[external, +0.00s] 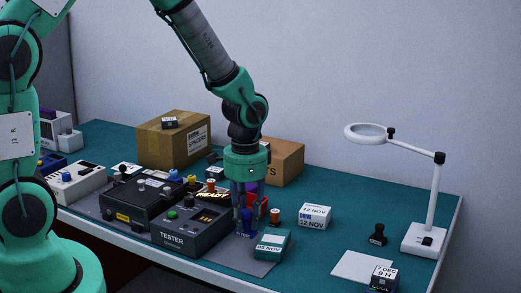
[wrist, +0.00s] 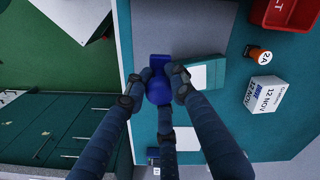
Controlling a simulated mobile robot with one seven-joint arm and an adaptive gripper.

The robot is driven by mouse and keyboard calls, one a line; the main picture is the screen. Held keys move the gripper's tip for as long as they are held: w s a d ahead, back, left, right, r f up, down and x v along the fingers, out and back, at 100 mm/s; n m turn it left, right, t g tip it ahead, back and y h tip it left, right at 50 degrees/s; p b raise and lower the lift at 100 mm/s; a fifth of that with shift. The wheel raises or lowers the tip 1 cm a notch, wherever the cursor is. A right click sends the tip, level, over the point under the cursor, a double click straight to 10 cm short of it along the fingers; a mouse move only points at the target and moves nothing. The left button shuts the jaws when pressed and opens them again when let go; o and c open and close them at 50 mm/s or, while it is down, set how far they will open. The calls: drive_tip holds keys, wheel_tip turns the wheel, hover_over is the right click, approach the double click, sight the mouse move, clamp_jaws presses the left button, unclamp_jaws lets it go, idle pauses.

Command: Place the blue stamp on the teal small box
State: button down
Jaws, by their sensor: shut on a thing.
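The blue stamp (external: 245,228) is between my gripper's fingers, behind and left of the teal small box in the external view. In the wrist view the stamp (wrist: 159,91) shows a round knob and a blue base. My gripper (external: 245,208) points down and is shut on the stamp; its dark fingers surround the knob in the wrist view (wrist: 157,88). I cannot tell whether the stamp touches the surface below.
The tester (external: 190,231) stands left of my gripper. A red tray (external: 258,209) and an orange-topped stamp (external: 275,216) are behind the teal box. A white date box (external: 314,216), a black stamp (external: 377,235) and a magnifier lamp (external: 424,238) stand to the right, with bare bench between.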

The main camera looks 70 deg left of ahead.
drive_tip(key=w+a, duration=0.1)
drive_tip(key=w, duration=0.1)
drive_tip(key=w+a, duration=0.1)
drive_tip(key=w, duration=0.5)
drive_tip(key=shift+a+f, duration=0.35)
drive_tip(key=shift+a, duration=0.05)
drive_tip(key=shift+f+b, duration=0.55)
drive_tip(key=shift+f, duration=1.2)
drive_tip(key=shift+f, duration=0.2)
drive_tip(key=c, duration=1.5)
unclamp_jaws()
drive_tip(key=shift+o, duration=0.2)
drive_tip(key=shift+r, duration=0.15)
wheel_tip(320, 180, up, 12)
drive_tip(key=p, duration=0.1)
drive_tip(key=shift+p, duration=0.3)
drive_tip(key=shift+d+r, duration=0.1)
